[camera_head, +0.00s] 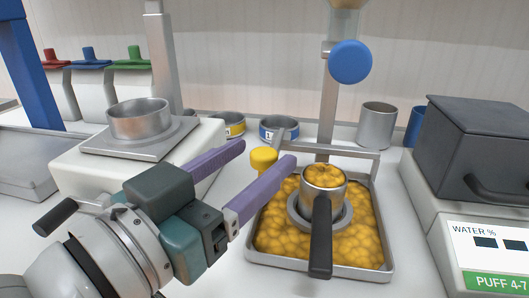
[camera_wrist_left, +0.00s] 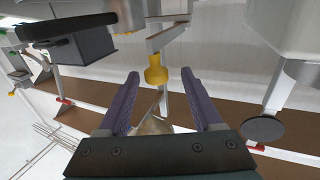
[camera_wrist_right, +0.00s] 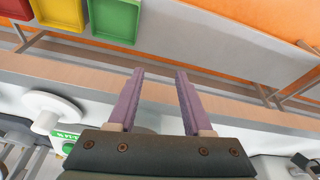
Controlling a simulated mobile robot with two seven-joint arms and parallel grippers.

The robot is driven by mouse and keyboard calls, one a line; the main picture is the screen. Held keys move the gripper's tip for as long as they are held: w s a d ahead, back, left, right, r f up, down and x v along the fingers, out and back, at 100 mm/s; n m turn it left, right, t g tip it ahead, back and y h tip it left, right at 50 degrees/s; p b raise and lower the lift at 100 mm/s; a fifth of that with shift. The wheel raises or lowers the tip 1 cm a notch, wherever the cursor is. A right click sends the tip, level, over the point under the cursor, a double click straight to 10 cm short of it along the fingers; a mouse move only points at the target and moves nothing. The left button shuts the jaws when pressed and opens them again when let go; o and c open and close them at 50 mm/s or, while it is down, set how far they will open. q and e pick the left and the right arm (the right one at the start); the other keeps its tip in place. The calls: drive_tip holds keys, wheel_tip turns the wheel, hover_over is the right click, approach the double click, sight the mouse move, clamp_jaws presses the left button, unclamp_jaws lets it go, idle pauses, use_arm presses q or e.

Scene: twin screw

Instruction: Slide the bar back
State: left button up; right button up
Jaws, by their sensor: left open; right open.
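The grey bar (camera_head: 345,151) runs along the back of the metal tray (camera_head: 388,245), with a yellow knob (camera_head: 264,157) at its left end. My left gripper (camera_head: 267,153) is open, its purple fingers pointing toward the knob. In the left wrist view the knob (camera_wrist_left: 156,72) appears between the fingertips, with a gap on both sides; I cannot tell whether it is within their reach. My right gripper (camera_wrist_right: 160,72) is open and empty in the right wrist view, away from the bar.
A dark-handled cup (camera_head: 322,200) full of yellow kernels stands among the kernels (camera_head: 275,230) in the tray. A post with a blue knob (camera_head: 350,62) rises behind. A scale with a metal bowl (camera_head: 140,119) is left; a moisture meter (camera_head: 485,235) is right.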

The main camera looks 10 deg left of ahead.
use_arm(q)
drive_tip(key=v, duration=0.8)
drive_tip(key=s+a+r+n+g+y+p, duration=0.25)
drive_tip(key=s+a+g+y+p, duration=0.5)
drive_tip(key=s+g+p, duration=0.65)
wheel_tip(320, 180, up, 37)
drive_tip(key=w+t+p, duration=0.1)
drive_tip(key=p, duration=3.7)
drive_tip(key=shift+h, duration=0.45)
drive_tip(key=shift+r, duration=0.1)
